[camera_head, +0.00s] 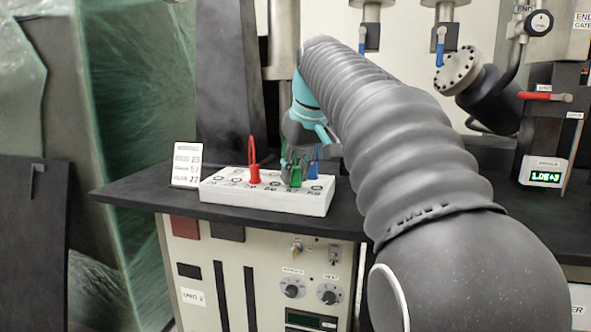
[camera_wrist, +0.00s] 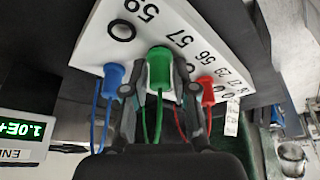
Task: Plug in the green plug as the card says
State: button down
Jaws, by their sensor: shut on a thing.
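My gripper (camera_wrist: 160,84) is shut on the green plug (camera_wrist: 160,68), with one finger on each side of it and its green cord hanging back toward the palm. The green plug (camera_head: 296,176) also shows in the head view, low over the white socket board (camera_head: 265,200), partly hidden by my gripper. I cannot tell whether its tip is inside a hole. The board's numbers 59, 57 and 56 show in the wrist view near the plug. The white card (camera_head: 187,164) stands at the board's left end; its small print is blurred, with 23 and 27 partly legible.
A red plug (camera_head: 254,174) stands in the board left of my gripper, and a blue plug (camera_head: 314,169) stands close on the right. In the wrist view, the blue (camera_wrist: 112,82) and red (camera_wrist: 206,92) plugs flank my fingers. The dark bench top (camera_head: 140,190) is clear at left.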

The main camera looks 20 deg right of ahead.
jog(key=c, duration=0.8)
grip_release()
jog(key=shift+c, duration=0.2)
jog(key=v, duration=1.2)
